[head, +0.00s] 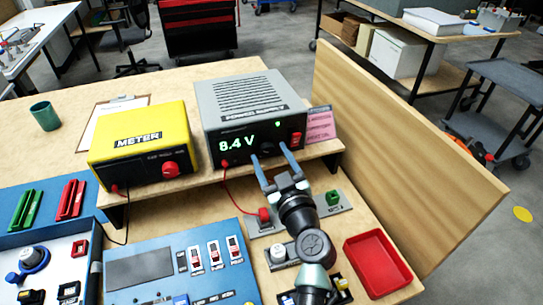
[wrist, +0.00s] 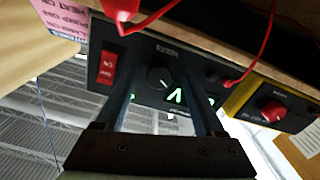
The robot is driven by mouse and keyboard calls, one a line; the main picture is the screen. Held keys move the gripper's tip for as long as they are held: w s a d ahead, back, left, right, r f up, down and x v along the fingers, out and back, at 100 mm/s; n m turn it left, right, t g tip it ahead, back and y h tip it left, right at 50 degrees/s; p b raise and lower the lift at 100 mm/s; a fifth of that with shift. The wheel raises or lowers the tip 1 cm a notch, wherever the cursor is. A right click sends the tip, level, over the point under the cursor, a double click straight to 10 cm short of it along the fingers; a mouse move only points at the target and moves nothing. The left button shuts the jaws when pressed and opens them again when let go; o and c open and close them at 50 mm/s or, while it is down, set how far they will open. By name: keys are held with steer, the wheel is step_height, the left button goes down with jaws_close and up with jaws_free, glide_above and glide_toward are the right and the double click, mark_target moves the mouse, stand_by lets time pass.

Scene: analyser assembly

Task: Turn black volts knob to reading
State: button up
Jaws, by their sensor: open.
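The grey power supply (head: 245,96) stands on the raised shelf, its green display (head: 237,143) reading 8.4 V. Its black volts knob (head: 266,150) is on the front panel, partly hidden by my gripper (head: 269,153). In the wrist view, which is upside down, the round black knob (wrist: 158,77) with a pale pointer mark lies between the two fingers of my gripper (wrist: 158,66). The fingers are open, one on each side of the knob. I cannot tell whether they touch it or the panel. Part of the green display is hidden by a finger.
A red rocker switch (wrist: 107,68) sits beside the knob, and a pink note (head: 320,124) is to its right. The yellow meter (head: 143,138) stands to the left. A red lead (head: 228,190) hangs from the supply near my gripper. A wooden panel (head: 395,150) bounds the right side.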

jaws_close()
stand_by(0.4)
steer(key=shift+m, duration=0.3)
